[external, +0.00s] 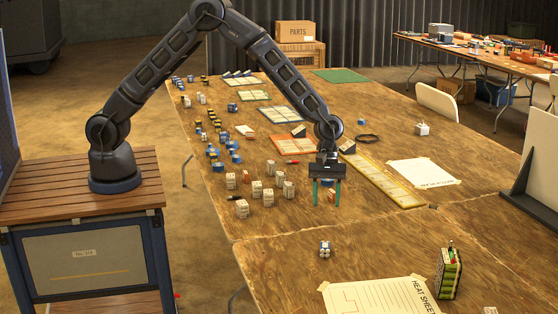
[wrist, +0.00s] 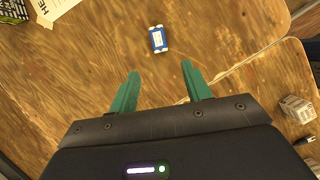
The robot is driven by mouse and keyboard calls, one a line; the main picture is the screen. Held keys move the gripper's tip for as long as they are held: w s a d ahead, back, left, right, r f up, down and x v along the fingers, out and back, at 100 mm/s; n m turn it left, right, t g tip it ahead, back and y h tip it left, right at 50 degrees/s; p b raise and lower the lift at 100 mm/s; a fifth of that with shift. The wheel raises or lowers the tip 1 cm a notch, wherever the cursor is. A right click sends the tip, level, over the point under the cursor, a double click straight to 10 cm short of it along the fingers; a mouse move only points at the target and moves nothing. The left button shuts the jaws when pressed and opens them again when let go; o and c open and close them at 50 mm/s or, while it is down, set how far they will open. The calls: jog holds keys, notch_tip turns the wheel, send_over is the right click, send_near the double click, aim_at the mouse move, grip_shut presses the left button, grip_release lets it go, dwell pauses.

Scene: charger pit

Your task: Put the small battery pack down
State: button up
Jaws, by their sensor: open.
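A small blue-and-white battery pack (external: 325,249) lies on the bare wood of the near table. It also shows in the wrist view (wrist: 157,39), ahead of the fingertips and apart from them. My gripper (external: 327,204) hangs pointing down above the table, farther back than this pack. Its two green fingers are spread with nothing between them in the wrist view (wrist: 160,78). A bit of blue shows behind the fingers in the external view; I cannot tell what it is.
Several white packs (external: 268,195) stand left of my gripper, with blue packs behind them. A taller green-and-black pack (external: 449,272) stands at the near right by the heat sheet (external: 380,298). A yellow-edged strip (external: 385,182) lies to the right. Bare wood surrounds the small pack.

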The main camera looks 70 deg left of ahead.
jog(key=s+a+r+m+t, duration=0.15)
jog(key=s+a+r, duration=0.25)
jog(key=a+r, duration=0.45)
jog(key=s+a+r+m+t+y, duration=0.1)
jog(key=s+a+r+m, duration=0.25)
jog(key=a+r, duration=0.55)
jog(key=s+a+r+m+t, duration=0.15)
jog(key=s+a+r, duration=0.25)
jog(key=a+r, duration=0.45)
jog(key=s+a+r+m+y, duration=0.1)
jog(key=s+a+r+m, duration=0.1)
jog(key=s+a, duration=0.3)
jog(key=s+a+r+m+t+y, duration=0.1)
jog(key=s+a, duration=0.5)
jog(key=s, duration=0.7)
jog(key=s+a+r+m+t+y, duration=0.1)
jog(key=s+a+r+m, duration=0.2)
jog(key=s+a, duration=0.3)
jog(key=s, duration=0.3)
jog(key=shift+s+a+m, duration=0.15)
jog(key=shift+s+m, duration=0.2)
jog(key=shift+s, duration=0.05)
jog(key=shift+r, duration=0.1)
jog(key=o, duration=0.5)
jog(key=shift+o, duration=0.2)
jog(key=shift+w, duration=0.1)
